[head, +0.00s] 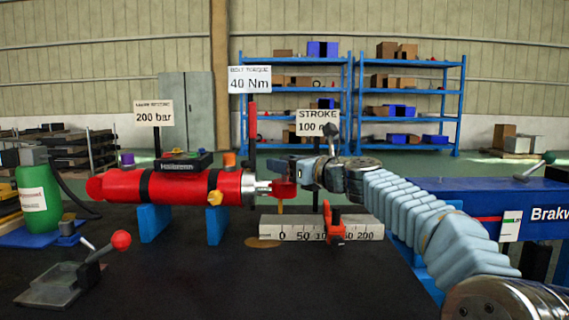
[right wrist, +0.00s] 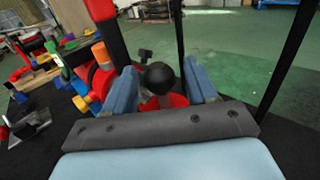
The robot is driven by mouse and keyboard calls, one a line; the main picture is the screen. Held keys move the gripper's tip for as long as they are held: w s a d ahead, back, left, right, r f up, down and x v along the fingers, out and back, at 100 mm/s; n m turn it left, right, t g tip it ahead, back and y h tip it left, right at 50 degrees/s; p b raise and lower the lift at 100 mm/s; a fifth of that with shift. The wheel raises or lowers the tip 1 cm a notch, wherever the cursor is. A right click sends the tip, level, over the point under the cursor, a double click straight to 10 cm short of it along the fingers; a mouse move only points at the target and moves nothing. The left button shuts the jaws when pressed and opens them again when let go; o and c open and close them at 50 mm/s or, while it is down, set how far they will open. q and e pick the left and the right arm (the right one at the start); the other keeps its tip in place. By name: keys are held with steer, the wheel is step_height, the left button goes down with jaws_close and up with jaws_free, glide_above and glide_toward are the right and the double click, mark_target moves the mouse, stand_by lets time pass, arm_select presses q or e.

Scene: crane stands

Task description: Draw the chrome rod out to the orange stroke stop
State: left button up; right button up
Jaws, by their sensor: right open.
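The red cylinder (head: 180,186) lies level on blue supports. A short length of chrome rod (head: 262,187) shows at its right end, with a red rod end (head: 284,189) on it. The orange stroke stop (head: 335,228) sits on the grey scale (head: 275,229), near the 100 to 150 marks, right of the rod end. My right gripper (head: 299,169) is at the rod end and open. In the right wrist view, the red rod end (right wrist: 162,101) and a black ball (right wrist: 160,76) show between its blue fingers; contact cannot be told. My left gripper is out of view.
A red-knobbed lever (head: 120,240) stands at the front left, a green bottle (head: 39,195) behind it. A thin post with the STROKE sign (head: 317,122) rises behind my gripper. The front middle of the dark bench (head: 220,285) is clear.

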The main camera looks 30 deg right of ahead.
steer(key=shift+w+a, duration=0.1)
steer(key=shift+w, duration=0.2)
jaws_close()
steer(key=s+d, duration=0.1)
steer(key=d, duration=0.1)
steer(key=s+d+p, duration=0.1)
steer(key=s+d, duration=0.1)
steer(key=d, duration=0.1)
steer(key=s+d, duration=0.2)
steer(key=d, duration=0.1)
steer(key=shift+d+p, duration=0.15)
steer(key=shift+p, duration=0.2)
steer(key=shift+s+d+f, duration=0.1)
steer(key=shift+s+d, duration=0.2)
steer(key=shift+d, duration=0.05)
jaws_free()
steer(key=shift+d, duration=0.1)
